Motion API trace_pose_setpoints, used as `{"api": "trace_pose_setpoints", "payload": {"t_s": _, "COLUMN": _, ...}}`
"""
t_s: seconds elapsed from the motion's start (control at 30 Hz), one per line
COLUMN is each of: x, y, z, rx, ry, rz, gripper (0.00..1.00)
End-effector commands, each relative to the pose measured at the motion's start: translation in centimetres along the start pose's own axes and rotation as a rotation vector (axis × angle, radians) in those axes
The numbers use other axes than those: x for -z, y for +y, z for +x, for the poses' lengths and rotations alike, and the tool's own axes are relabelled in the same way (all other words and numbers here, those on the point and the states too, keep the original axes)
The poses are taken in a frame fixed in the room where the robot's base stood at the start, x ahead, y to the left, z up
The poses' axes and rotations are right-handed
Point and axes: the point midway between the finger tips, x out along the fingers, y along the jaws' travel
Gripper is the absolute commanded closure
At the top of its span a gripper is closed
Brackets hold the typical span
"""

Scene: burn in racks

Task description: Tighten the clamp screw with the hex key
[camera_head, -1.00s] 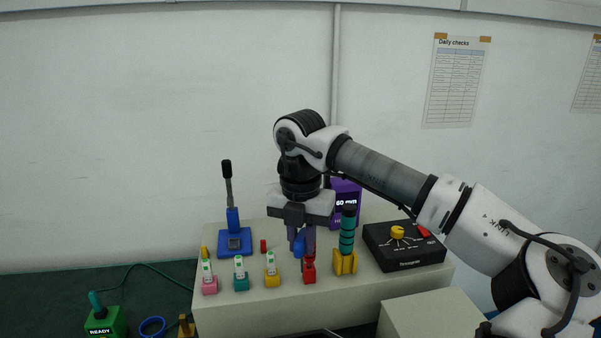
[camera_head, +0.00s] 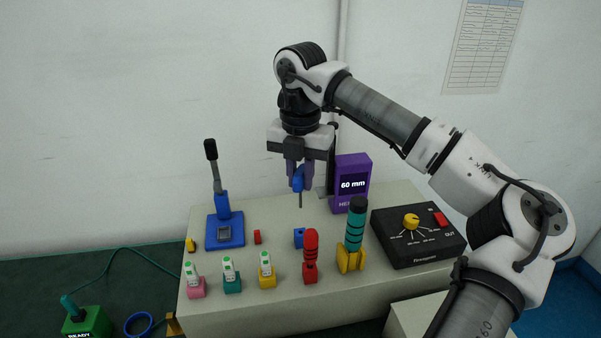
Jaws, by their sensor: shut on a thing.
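My gripper (camera_head: 298,182) is shut on a tool with a blue handle (camera_head: 298,177) and a thin dark shaft (camera_head: 300,200) pointing down, seemingly the hex key. It is held upright in the air above the bench block. Below it stands a small blue block (camera_head: 299,238) with a dark opening on its face. A blue clamp-like device (camera_head: 224,231) with a black-tipped lever stands on the left of the block. I cannot make out which part is the clamp screw.
A red-handled tool (camera_head: 311,246) and a green-black handle (camera_head: 355,225) stand in holders. A purple box (camera_head: 349,180) reads 60 mm. A black dial box (camera_head: 416,238) is at the right. Small pink, teal and yellow holders (camera_head: 266,279) line the front.

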Motion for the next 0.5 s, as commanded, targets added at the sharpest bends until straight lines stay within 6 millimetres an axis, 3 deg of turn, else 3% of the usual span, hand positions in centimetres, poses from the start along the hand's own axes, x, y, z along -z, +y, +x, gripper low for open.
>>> {"api": "trace_pose_setpoints", "payload": {"t_s": 0.27, "x": 0.0, "y": 0.0, "z": 0.1, "rx": 0.001, "ry": -0.002, "rz": 0.001, "gripper": 1.00}}
{"api": "trace_pose_setpoints", "payload": {"t_s": 0.5, "x": 0.0, "y": 0.0, "z": 1.6, "rx": 0.000, "ry": 0.000, "rz": 0.001, "gripper": 1.00}}
